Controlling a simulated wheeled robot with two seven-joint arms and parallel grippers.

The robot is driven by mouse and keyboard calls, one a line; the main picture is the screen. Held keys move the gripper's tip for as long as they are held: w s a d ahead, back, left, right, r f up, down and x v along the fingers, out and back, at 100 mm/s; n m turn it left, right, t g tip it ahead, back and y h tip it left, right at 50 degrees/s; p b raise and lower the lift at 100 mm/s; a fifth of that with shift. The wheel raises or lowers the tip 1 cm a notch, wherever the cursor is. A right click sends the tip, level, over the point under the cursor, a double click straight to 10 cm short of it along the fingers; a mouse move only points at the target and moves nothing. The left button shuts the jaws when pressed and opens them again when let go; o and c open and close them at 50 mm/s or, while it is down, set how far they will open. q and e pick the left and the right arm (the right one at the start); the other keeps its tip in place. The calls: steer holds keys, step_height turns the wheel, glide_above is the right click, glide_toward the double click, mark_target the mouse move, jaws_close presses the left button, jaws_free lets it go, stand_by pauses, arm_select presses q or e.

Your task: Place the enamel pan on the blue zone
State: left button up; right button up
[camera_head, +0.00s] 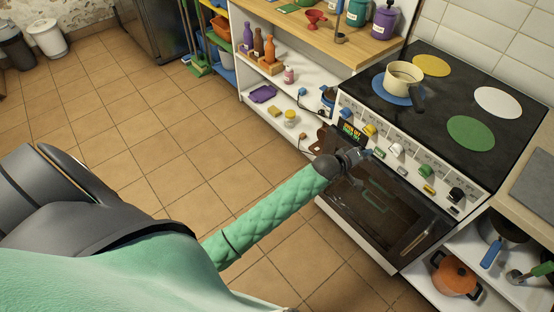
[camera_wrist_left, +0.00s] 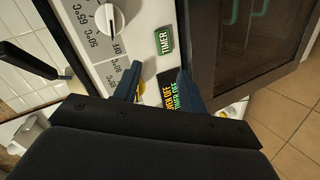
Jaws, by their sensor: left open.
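The cream enamel pan (camera_head: 403,76) is on the black stovetop, over the blue zone (camera_head: 387,94). Blue shows along its left and near sides; the pan hides the rest. Its dark handle (camera_head: 418,101) points toward the stove's front edge. My left gripper (camera_head: 366,154) is in front of the oven's control panel, below and apart from the pan. In the left wrist view its two dark fingers (camera_wrist_left: 158,86) are spread, with nothing held between them; the oven display lies behind them. My right gripper is not in view.
Knobs line the control panel (camera_head: 396,150). A wooden shelf with bottles and pots stands left of the stove. An orange pot (camera_head: 456,276) sits on the lower right shelf.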

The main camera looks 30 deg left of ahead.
arm_select(q)
steer(key=s+a+f+m+g+y, duration=0.2)
steer(key=s+f+m+g, duration=0.2)
steer(key=s+f, duration=0.95)
steer(key=s+a+f+m+g+y, duration=0.1)
steer(key=s+a+f+m+g, duration=0.25)
steer(key=s+f, duration=1.05)
steer(key=s+f+m+g, duration=0.2)
steer(key=s, duration=0.6)
steer(key=s+a+f+m+g+y, duration=0.1)
steer(key=s+f, duration=0.2)
steer(key=s, duration=0.5)
steer(key=shift+s+f+m+g, duration=0.15)
steer(key=shift+f+m+g, duration=0.15)
steer(key=shift+m+g, duration=0.05)
